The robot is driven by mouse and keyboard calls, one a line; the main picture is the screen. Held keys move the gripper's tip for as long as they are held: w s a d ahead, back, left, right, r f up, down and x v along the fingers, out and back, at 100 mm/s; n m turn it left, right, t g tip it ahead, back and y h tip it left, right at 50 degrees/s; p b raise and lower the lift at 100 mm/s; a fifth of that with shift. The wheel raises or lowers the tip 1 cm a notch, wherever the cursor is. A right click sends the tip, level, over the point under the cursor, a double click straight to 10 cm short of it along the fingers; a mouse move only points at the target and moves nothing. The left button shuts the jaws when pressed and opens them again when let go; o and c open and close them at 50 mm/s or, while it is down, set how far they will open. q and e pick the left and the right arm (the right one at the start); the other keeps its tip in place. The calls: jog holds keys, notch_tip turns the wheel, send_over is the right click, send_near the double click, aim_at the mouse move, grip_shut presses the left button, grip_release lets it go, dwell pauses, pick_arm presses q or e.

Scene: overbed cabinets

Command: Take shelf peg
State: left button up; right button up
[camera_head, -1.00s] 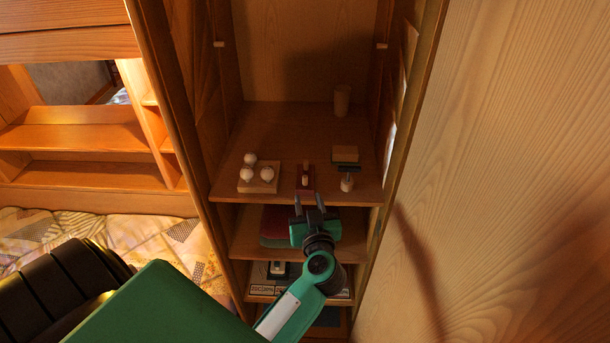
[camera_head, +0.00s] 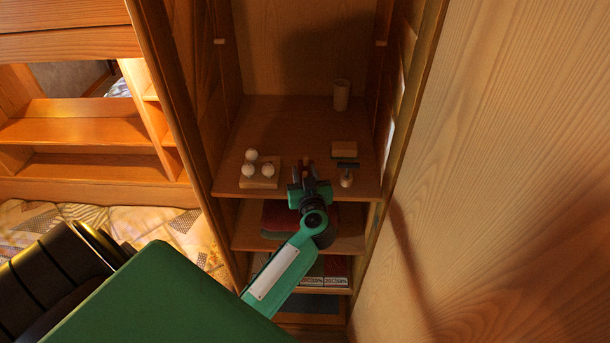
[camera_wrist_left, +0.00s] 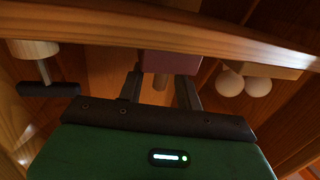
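The shelf peg (camera_wrist_left: 160,83) is a small pale wooden pin standing out from a dark red block (camera_wrist_left: 172,62) on the cabinet's main shelf. In the head view my left gripper (camera_head: 308,172) reaches over the shelf's front edge and hides most of the block and peg. In the left wrist view the gripper (camera_wrist_left: 160,90) is open, with one dark finger on each side of the peg and gaps visible on both sides. My right gripper is in neither current view.
Left of the gripper, white balls (camera_head: 251,155) sit on a wooden block (camera_head: 259,183). On the right are a small dark-topped tool with a pale handle (camera_head: 346,180) and a sponge-like block (camera_head: 344,150). A cup (camera_head: 341,95) stands behind. Cabinet side walls enclose the shelf.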

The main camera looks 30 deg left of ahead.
pick_arm(q)
grip_shut()
